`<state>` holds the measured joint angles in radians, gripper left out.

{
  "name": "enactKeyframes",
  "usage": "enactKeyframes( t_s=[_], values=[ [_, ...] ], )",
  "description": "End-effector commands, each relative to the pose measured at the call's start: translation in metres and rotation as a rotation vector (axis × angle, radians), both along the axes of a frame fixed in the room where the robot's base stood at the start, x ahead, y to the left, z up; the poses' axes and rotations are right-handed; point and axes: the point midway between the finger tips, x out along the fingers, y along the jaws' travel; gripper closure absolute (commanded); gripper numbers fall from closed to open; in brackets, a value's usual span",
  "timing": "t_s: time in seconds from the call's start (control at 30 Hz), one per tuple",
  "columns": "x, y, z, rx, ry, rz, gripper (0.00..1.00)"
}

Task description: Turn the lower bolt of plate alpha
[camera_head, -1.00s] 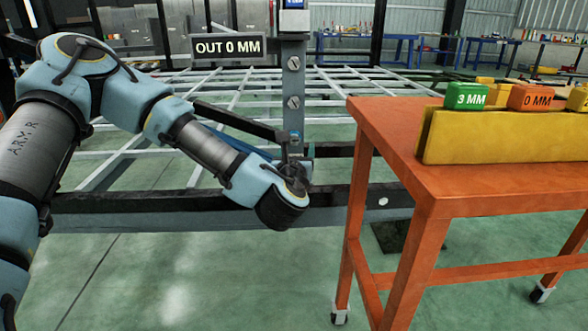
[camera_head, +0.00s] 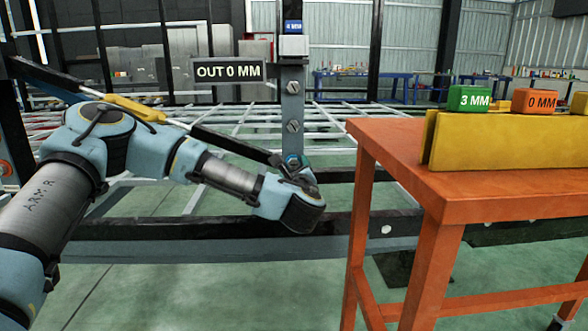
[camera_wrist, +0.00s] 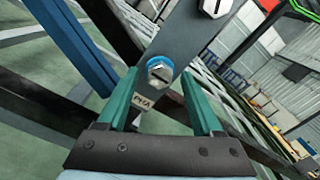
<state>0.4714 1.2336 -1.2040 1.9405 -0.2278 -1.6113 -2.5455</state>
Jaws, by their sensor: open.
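Plate alpha (camera_head: 291,108) is a grey upright strip with bolts down its face. In the wrist view, the lower bolt (camera_wrist: 160,68) has a slotted silver head with a blue ring around it. It lies between the tips of the two teal fingers of my gripper (camera_wrist: 160,76), which are apart on either side of it. Whether they touch it cannot be told. Part of a label (camera_wrist: 143,104) reading "PHA" shows below the bolt. In the head view, my gripper (camera_head: 295,164) is at the plate's low end and partly hides this bolt.
A sign (camera_head: 228,71) reading "OUT 0 MM" is left of the plate. An orange table (camera_head: 400,140) stands close on the right, with a yellow rack (camera_head: 500,140) holding "3 MM" and "0 MM" blocks. A dark chassis rail (camera_head: 190,228) runs below my gripper.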

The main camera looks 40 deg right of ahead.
Motion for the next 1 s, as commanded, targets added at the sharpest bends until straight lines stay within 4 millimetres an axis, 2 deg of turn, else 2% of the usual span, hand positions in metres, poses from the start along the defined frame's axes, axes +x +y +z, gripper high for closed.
enactKeyframes(
  t_s=[0.4,1.0],
  values=[
    [0.0062,-0.0052,0.0002,0.001,0.0,-0.001,0.34],
    [0.0061,-0.0049,0.0001,0.001,0.0,-0.001,1.0]
  ],
)
